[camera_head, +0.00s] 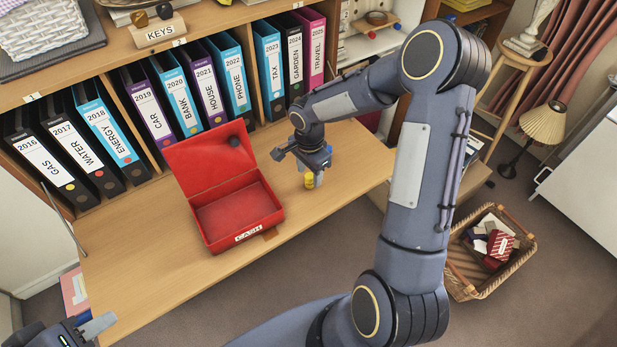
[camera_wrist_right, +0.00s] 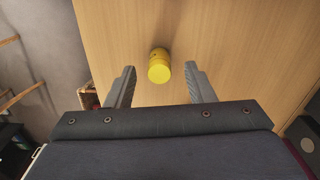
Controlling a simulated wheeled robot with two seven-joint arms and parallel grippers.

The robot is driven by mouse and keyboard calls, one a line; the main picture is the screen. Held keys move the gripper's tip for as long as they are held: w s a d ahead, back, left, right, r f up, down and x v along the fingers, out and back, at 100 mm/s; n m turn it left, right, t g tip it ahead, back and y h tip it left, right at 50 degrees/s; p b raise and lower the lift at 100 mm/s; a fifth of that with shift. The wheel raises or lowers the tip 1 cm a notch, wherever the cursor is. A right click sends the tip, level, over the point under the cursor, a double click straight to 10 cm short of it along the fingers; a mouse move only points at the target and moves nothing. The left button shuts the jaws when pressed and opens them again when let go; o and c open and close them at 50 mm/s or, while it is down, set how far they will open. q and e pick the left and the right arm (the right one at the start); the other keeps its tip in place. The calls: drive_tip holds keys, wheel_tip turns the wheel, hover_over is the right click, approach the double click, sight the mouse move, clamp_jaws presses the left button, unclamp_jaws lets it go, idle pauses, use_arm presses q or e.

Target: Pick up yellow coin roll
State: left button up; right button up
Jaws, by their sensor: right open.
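The yellow coin roll (camera_head: 309,181) stands upright on the wooden desk, to the right of the open red cash box (camera_head: 238,207). My right gripper (camera_head: 314,176) is directly above and around it, pointing down. In the right wrist view the yellow coin roll (camera_wrist_right: 159,66) shows between and slightly beyond the two spread fingers of my right gripper (camera_wrist_right: 160,82), with gaps on both sides. My right gripper is open and holds nothing. My left gripper (camera_head: 92,328) is at the lower left corner, partly cut off, away from the desk top; its jaw state is unclear.
A row of labelled binders (camera_head: 207,85) stands in the shelf behind the desk (camera_head: 150,275). The red box's lid is raised. A wicker basket (camera_head: 466,285) with items stands on the floor to the right. The desk is clear around the roll.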

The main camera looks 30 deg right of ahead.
drive_tip(key=shift+f, duration=1.25)
clamp_jaws()
drive_tip(key=shift+r, duration=0.1)
